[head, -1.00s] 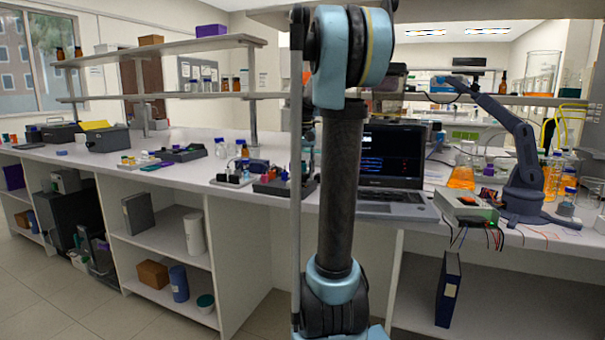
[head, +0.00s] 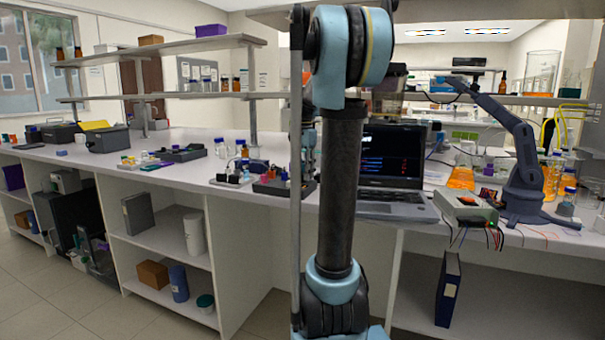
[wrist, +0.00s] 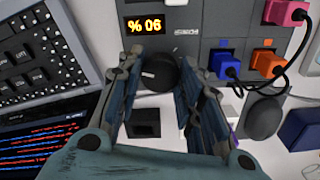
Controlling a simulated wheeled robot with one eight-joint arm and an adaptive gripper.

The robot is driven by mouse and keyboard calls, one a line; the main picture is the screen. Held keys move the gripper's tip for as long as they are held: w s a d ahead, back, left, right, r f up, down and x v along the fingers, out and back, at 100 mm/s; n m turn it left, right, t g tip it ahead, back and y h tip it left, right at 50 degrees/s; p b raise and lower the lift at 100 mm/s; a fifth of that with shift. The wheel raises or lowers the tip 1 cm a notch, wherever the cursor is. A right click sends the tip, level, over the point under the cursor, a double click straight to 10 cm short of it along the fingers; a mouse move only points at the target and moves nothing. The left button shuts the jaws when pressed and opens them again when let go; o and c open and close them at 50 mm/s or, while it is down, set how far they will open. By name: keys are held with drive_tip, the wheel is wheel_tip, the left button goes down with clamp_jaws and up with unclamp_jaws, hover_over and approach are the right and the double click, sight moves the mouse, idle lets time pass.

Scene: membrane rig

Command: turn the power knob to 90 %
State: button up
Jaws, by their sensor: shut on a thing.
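In the wrist view, my gripper (wrist: 158,95) is shut on a round black knob (wrist: 160,74), with one finger on each side of it. A short white mark shows on the knob's top. Just beside it, on the dark panel (wrist: 190,17), a lit display (wrist: 143,26) has orange-yellow characters. They appear upside down as "% 06", which reads 90 % the right way up. In the head view, my own arm hides the gripper and the knob.
In the wrist view, blue (wrist: 224,65), orange (wrist: 264,63) and pink (wrist: 285,12) plugs sit beside the knob, with a black cable. A laptop (wrist: 45,70) lies close on the left. A dark blue block (wrist: 302,130) is at the right.

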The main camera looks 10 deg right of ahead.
drive_tip(key=shift+w, duration=0.1)
idle(0.4)
drive_tip(key=o, duration=1.1)
drive_tip(key=shift+c, duration=0.2)
wheel_tip(320, 180, up, 12)
drive_tip(key=shift+a, duration=0.1)
